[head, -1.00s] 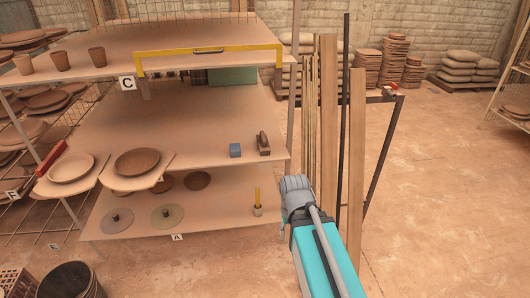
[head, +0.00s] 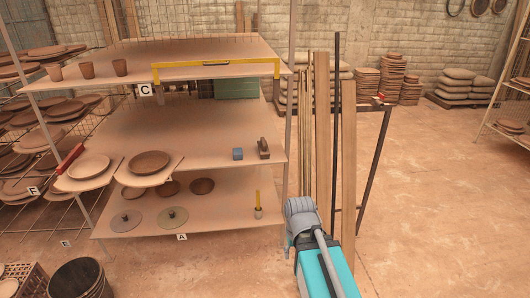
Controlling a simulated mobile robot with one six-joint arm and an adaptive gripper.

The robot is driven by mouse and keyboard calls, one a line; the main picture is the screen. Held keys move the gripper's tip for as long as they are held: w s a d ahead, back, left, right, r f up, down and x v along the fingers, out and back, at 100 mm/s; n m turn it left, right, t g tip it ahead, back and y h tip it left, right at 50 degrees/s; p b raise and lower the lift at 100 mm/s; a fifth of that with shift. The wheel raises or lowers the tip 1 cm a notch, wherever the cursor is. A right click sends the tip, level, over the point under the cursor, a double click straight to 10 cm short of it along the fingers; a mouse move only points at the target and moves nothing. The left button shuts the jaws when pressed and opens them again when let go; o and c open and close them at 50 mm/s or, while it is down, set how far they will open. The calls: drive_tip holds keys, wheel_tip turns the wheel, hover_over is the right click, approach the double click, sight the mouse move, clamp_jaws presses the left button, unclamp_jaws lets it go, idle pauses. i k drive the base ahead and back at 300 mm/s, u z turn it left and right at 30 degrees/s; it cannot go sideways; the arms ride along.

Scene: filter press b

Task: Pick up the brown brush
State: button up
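The brown brush (head: 264,148) sits on the middle shelf board (head: 215,147) near its right edge, just right of a small blue block (head: 238,154). It looks like a dark brown block with a raised part on top; its details are too small to tell. My arm shows at the lower right, in front of and to the right of the shelf's corner. Its gripper fingers are not visible, so I cannot see its opening or anything in it. The brush stands apart from the visible part of my arm.
A yellow bar frame (head: 215,65) runs along the top shelf's front edge. Upright planks (head: 321,130) and dark metal posts stand right of the shelf. The lower shelf holds discs and a small cup with a yellow stick (head: 258,207). Open floor (head: 440,200) lies to the right.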

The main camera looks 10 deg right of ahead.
sight(263, 150)
drive_tip(key=u, duration=1.8)
drive_tip(key=i, duration=1.45)
drive_tip(key=z, duration=0.5)
